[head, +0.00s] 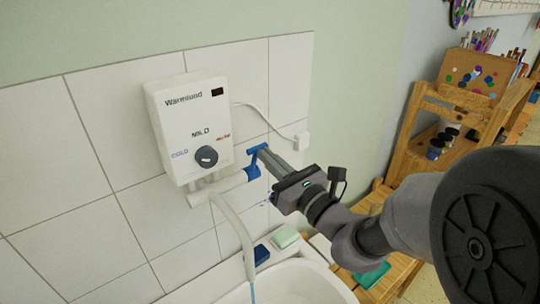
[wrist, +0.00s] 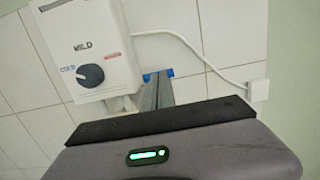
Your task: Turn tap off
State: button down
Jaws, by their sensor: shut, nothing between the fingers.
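The tap has a blue handle (head: 256,149) and a blue valve body (head: 251,173) at the right end of a white pipe (head: 222,188) under the white water heater (head: 188,128). A pale curved spout (head: 236,226) runs down from the pipe, with a thin bluish stream at its lower end. My gripper (head: 266,154) is shut and empty, its fingertips right beside the blue handle; I cannot tell whether they touch. In the wrist view, the blue handle (wrist: 158,74) shows just beyond the tips of my gripper (wrist: 156,80), which hide most of the valve.
A white basin (head: 312,277) is below, with a green soap bar (head: 286,236) and a dark blue block (head: 261,254) on its ledge. A white cable runs to a wall socket (head: 302,141). A wooden shelf (head: 415,130) with art supplies stands right. The tiled wall is close behind.

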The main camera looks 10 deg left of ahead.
aim_at(262, 144)
jog(key=shift+r, duration=0.15)
jog(key=a+r+g+h+p, duration=0.1)
jog(key=p, duration=0.4)
jog(key=w+r+h+p, duration=0.1)
jog(key=p, duration=0.4)
jog(key=shift+w+a+r+g, duration=0.1)
jog(key=shift+w+a+g, duration=0.1)
jog(key=shift+a+g, duration=0.2)
jog(key=shift+w+a+f+p, duration=0.2)
jog(key=shift+w+a+p, duration=0.15)
jog(key=shift+w+a, duration=0.1)
